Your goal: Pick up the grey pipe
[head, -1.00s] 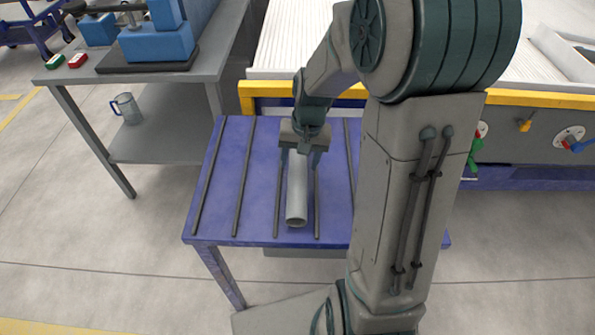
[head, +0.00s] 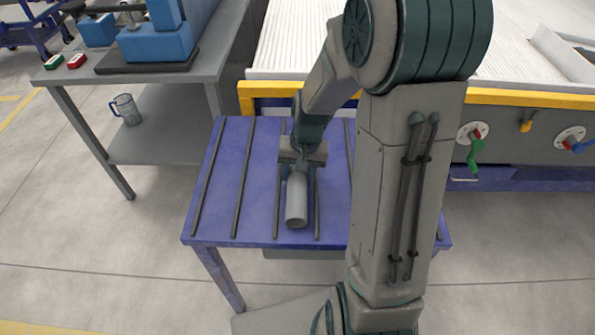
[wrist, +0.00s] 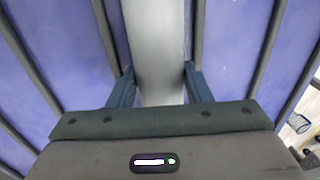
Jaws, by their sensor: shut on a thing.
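The grey pipe (head: 297,203) lies lengthwise on the blue table (head: 218,190), between two of its dark strips, with its open end towards the table's front edge. My gripper (head: 298,172) is over the pipe's far part, pointing down, with a finger on each side. In the wrist view the pipe (wrist: 155,50) runs up between the two fingers of my gripper (wrist: 155,88), which are shut on it. The pipe's far end is hidden under the gripper and wrist. I cannot tell any gap between pipe and table.
A grey workbench (head: 215,75) with blue equipment (head: 155,42) stands at the left, a mug (head: 126,109) on its lower shelf. A machine with a yellow rail (head: 262,90) borders the table's back. My arm hides the table's right part. The table's left part is clear.

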